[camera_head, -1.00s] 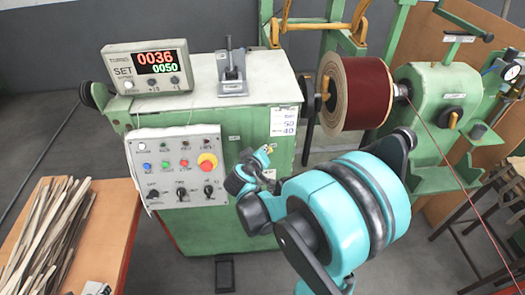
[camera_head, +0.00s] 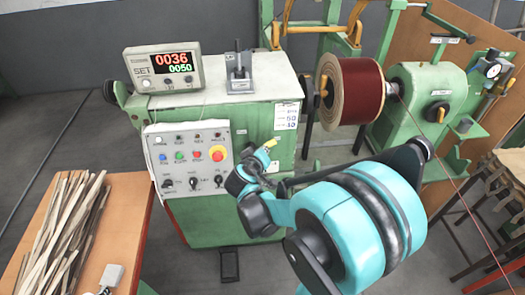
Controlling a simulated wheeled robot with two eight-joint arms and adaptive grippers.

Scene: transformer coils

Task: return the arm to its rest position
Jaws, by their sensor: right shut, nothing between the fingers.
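My right arm, teal and black, reaches in from the lower right, in front of the green winding machine (camera_head: 264,180). My right gripper (camera_head: 268,146) is at the end of this arm, small and partly hidden by its own links. It is shut and empty, just right of the control panel (camera_head: 188,159) with its knobs and buttons, and looks apart from it. My left gripper is not in view.
A dark red coil (camera_head: 354,92) is on the spindle at right. A wooden table (camera_head: 121,208) with thin strips stands at lower left. Grey floor is open at far left.

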